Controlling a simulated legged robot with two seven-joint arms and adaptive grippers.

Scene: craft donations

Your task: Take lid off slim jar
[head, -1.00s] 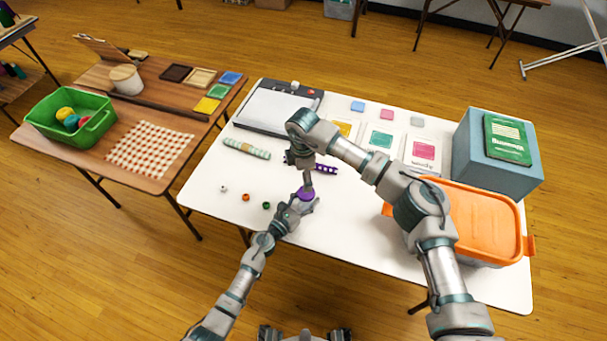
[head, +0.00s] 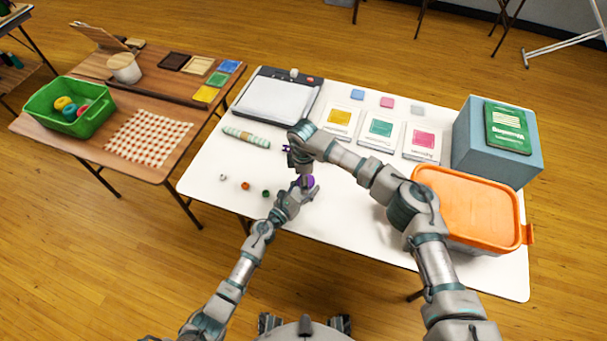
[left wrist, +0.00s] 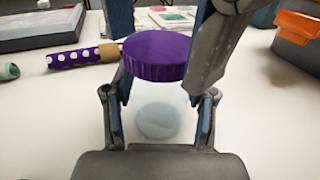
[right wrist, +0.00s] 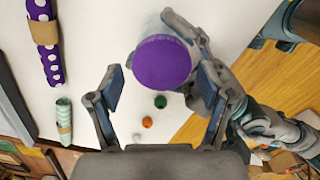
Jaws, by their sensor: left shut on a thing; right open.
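The slim jar is clear glass with a round purple lid (head: 303,182), upright near the table's front edge. In the left wrist view the lid (left wrist: 155,55) caps the pale glass body (left wrist: 157,120). My left gripper (head: 303,192) is shut on the jar's body, below the lid. My right gripper is open above the jar, pointing down. In the right wrist view its fingers (right wrist: 160,88) are spread on either side of the lid (right wrist: 163,62), with no clear contact. In the head view my right arm hides part of this.
An orange-lidded bin (head: 468,208) stands at right beside a blue box (head: 465,140). A green patterned roll (head: 246,137) and a purple dotted roll (left wrist: 75,59) lie behind. Small beads, one orange (head: 245,185), lie left of the jar. The front table surface is mostly clear.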

